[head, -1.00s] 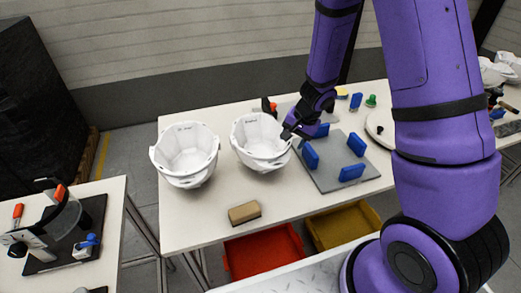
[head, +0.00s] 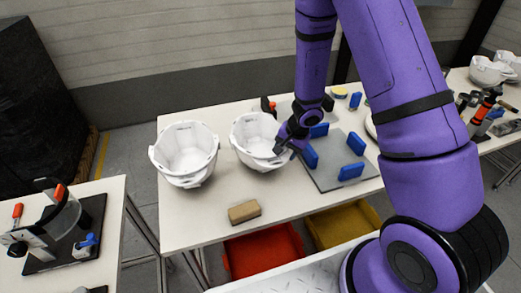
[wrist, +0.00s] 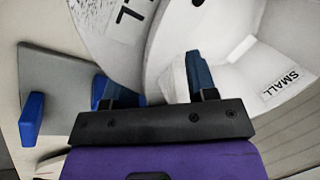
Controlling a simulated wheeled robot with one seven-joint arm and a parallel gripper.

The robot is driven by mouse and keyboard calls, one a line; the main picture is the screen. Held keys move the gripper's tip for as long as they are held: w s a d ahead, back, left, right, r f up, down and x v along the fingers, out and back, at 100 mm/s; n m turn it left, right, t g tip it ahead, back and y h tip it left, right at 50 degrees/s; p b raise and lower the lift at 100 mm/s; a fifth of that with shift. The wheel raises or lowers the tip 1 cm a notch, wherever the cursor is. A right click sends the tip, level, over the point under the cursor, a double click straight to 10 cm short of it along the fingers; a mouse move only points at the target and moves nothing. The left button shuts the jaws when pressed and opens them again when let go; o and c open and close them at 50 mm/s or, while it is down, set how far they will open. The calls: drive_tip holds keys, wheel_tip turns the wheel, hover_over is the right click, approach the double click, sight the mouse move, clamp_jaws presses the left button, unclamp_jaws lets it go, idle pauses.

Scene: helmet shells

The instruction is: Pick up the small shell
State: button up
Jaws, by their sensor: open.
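The small shell (head: 249,130) is a white open bowl-like helmet shell on the table, right of a similar white shell (head: 185,150). In the wrist view, a "SMALL" label shows on the small shell's inner wall (wrist: 270,72). My gripper (head: 284,147) is at the small shell's right rim. In the wrist view my gripper (wrist: 149,76) is open, with one finger over the shell's inside and the other outside its wall. The rim runs between the fingers; I cannot tell whether they touch it.
A grey board (head: 331,181) with several blue upright blocks lies close to the right of the small shell. A tan block (head: 244,211) sits near the front edge. Red (head: 264,252) and yellow (head: 343,226) bins are below the table. The table front is mostly clear.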

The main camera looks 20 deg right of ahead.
clamp_jaws()
drive_tip(key=shift+r, duration=0.1)
